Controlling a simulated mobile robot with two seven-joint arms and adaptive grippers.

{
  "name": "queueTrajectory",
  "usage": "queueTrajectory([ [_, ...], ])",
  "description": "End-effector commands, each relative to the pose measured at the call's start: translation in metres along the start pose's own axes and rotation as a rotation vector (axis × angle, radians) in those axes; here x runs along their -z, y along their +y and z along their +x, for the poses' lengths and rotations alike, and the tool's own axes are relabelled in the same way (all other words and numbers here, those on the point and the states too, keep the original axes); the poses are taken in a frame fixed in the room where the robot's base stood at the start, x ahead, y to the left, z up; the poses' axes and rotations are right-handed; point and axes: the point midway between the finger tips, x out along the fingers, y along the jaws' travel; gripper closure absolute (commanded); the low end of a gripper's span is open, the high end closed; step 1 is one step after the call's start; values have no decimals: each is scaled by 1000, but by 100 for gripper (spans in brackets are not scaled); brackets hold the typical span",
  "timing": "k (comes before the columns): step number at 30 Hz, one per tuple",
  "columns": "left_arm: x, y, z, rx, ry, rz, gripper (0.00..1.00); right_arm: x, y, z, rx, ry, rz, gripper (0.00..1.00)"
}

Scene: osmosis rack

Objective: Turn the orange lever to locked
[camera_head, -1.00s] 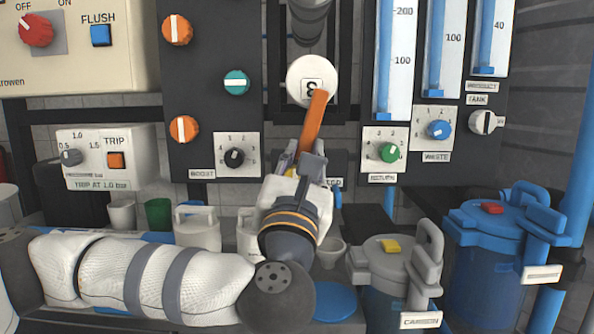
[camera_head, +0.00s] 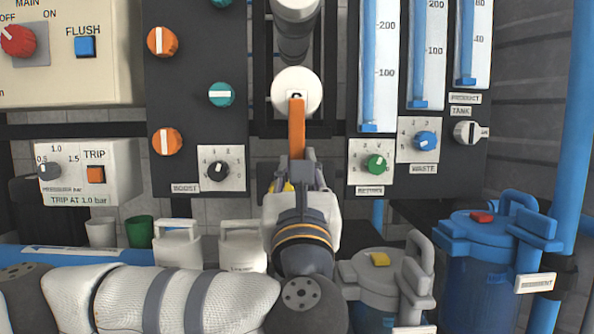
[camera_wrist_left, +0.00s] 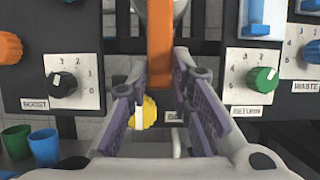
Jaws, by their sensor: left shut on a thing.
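The orange lever (camera_head: 297,128) hangs straight down from a round white hub (camera_head: 295,90) on the rack. The mark on the hub is partly covered by the lever and I cannot read it. My left gripper (camera_head: 298,168) comes up from below and is shut on the lower end of the lever. In the left wrist view the lever (camera_wrist_left: 160,48) comes down from the top between the two fingers of my left gripper (camera_wrist_left: 172,78). My right gripper is not in view.
Panels with orange knobs (camera_head: 166,142), a black boost knob (camera_head: 218,168) and a green return knob (camera_head: 377,164) flank the lever. A yellow knob (camera_wrist_left: 150,112) sits behind the fingers. Grey (camera_head: 375,290) and blue (camera_head: 490,260) canisters stand at the lower right.

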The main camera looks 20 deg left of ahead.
Motion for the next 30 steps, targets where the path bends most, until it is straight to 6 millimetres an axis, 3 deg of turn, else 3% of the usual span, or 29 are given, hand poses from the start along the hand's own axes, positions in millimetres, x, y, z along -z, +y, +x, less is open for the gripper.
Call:
queueTrajectory([
  [3,-2,0,1,-1,-4,-4,100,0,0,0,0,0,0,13],
  [4,-2,0,1,-1,-4,-4,76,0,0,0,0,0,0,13],
  [6,-2,0,0,0,-3,-4,60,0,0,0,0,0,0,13],
  [17,-1,-1,-6,4,-1,-1,60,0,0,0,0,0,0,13],
  [20,0,-1,-26,6,0,-2,60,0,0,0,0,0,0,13],
  [27,2,-2,-97,8,6,-6,60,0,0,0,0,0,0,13],
  [30,2,-3,-109,12,5,-6,60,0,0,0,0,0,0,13],
])
